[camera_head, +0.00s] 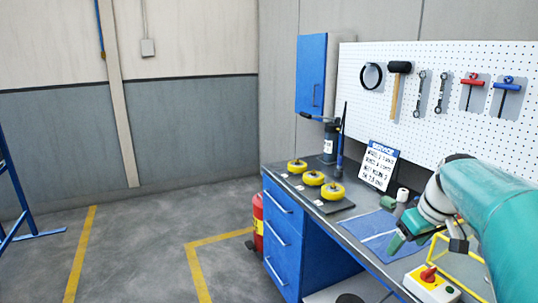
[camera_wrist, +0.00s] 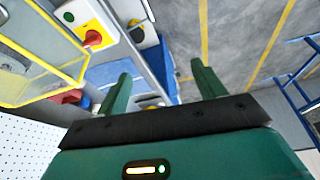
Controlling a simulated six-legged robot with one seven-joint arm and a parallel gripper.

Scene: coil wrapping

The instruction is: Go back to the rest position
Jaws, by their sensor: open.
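My gripper (camera_head: 402,237) is at the end of my teal arm, at the right of the head view, above the front part of the workbench (camera_head: 357,226). Its green fingers point down and to the left in that view. In the wrist view the two fingers of my gripper (camera_wrist: 161,75) stand wide apart with nothing between them. Beyond them are the bench edge and the grey floor. A blue mat (camera_head: 385,243) lies on the bench behind and left of the gripper, partly hidden by it.
A red-and-yellow switch box (camera_head: 432,285) and a yellow frame (camera_head: 461,262) stand close to my gripper. Yellow rollers (camera_head: 314,178), a service sign (camera_head: 379,165) and a white roll (camera_head: 402,195) are on the bench. A fire extinguisher (camera_head: 258,222) stands left of it.

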